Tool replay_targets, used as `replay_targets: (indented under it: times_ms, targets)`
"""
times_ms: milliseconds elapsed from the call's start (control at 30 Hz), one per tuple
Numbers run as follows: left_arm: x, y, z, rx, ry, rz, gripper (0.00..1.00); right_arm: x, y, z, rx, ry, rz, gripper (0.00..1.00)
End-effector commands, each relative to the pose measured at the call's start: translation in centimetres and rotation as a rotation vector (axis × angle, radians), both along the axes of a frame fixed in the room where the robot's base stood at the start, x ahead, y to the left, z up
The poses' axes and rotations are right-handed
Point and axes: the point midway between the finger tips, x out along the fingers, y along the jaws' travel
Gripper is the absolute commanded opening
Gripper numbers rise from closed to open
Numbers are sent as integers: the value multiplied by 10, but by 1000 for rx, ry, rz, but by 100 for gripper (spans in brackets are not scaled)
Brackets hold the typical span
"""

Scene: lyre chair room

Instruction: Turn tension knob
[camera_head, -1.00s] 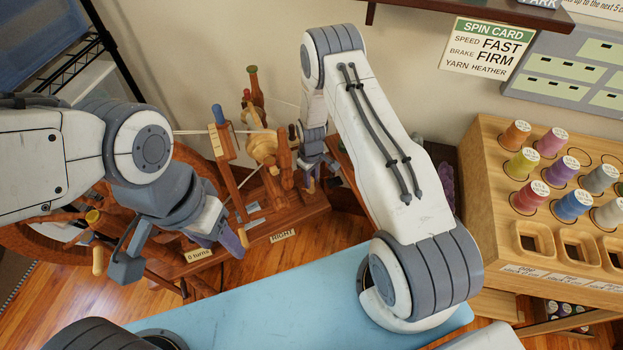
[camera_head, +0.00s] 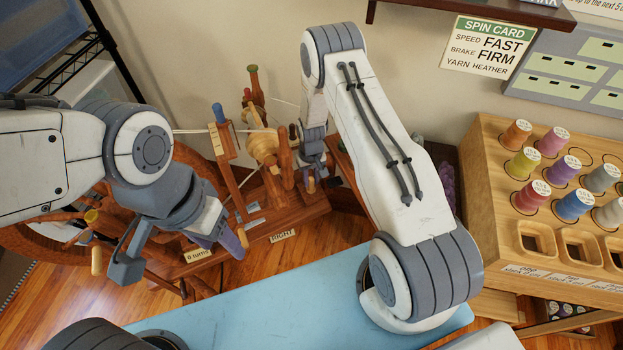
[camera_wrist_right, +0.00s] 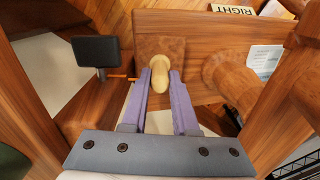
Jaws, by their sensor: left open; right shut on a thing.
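The tension knob, a pale rounded wooden peg (camera_wrist_right: 159,82), stands at a square block in the right wrist view. My right gripper (camera_wrist_right: 160,78) has its purple fingers on both sides of the knob, shut on it. In the head view this gripper (camera_head: 310,178) is at the right side of the spinning wheel (camera_head: 268,222), partly hidden by its own wrist. My left gripper (camera_head: 240,240) is open and empty, in front of the wheel's base. The wheel carries tags reading "0 turns" (camera_head: 198,255) and "RIGHT" (camera_head: 283,235).
A spin card (camera_head: 478,47) on the wall reads speed FAST, brake FIRM, yarn HEATHER. A wooden rack (camera_head: 490,165) with several coloured spools stands at the right. A light blue surface (camera_head: 270,300) lies in front. Upright posts and pegs crowd the wheel.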

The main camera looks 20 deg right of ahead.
Motion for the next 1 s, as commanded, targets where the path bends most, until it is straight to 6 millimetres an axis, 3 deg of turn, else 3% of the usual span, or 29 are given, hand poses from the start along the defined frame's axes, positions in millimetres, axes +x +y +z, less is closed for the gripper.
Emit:
replay_targets:
  times_ms: [367,400,433,467,800,1000]
  targets:
    - [0,0,0,0,0,0,56,-1,0,1,0,2,-4,0]
    - [0,0,0,0,0,0,56,0,0,1,0,2,-4,43]
    - [0,0,0,0,0,0,56,0,0,1,0,2,-4,54]
    - [0,0,0,0,0,0,56,0,0,1,0,2,-4,57]
    - [0,0,0,0,0,0,56,0,0,3,0,0,-4,57]
    - [0,0,4,0,0,0,56,1,0,32,0,-3,-4,57]
